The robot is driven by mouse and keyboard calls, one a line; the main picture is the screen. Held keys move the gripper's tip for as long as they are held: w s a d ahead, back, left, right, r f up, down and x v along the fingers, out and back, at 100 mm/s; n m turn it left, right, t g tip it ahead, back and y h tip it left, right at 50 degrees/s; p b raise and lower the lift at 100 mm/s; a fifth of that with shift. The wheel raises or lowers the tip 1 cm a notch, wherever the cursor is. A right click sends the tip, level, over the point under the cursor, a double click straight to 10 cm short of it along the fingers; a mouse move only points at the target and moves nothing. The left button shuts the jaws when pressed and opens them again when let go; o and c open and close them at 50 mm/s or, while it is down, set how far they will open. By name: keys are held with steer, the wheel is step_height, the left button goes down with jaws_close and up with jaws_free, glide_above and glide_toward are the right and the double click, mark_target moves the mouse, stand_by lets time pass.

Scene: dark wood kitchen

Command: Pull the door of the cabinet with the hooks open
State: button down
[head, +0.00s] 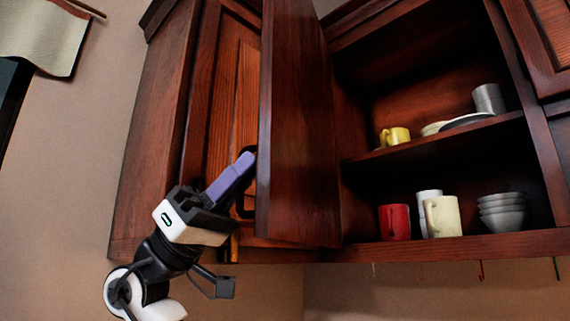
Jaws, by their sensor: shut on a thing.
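The cabinet (430,247) is dark reddish wood, with several small hooks (481,270) under its bottom edge. A dark handle (247,206) sits on the door's outer face, partly hidden by my gripper. My gripper (243,168) is at the left of the door, with purple fingers shut on the handle. The exact contact at the fingertips is partly hidden by the door's edge.
Inside the cabinet are a yellow mug (395,136), a red mug (394,222), a cream mug (442,216), stacked bowls (502,212) and a metal cup (488,98). A closed cabinet door (237,85) is left of the open one. Bare wall (70,170) lies further left.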

steer(key=shift+w+a, duration=0.35)
steer(key=shift+a, duration=0.25)
steer(key=shift+w+a, duration=0.35)
steer(key=shift+a, duration=0.2)
steer(key=c, duration=1.5)
jaws_free()
steer(key=b+v, duration=0.4)
steer(key=v, duration=0.9)
steer(key=shift+a+f, duration=0.25)
steer(key=shift+a, duration=0.05)
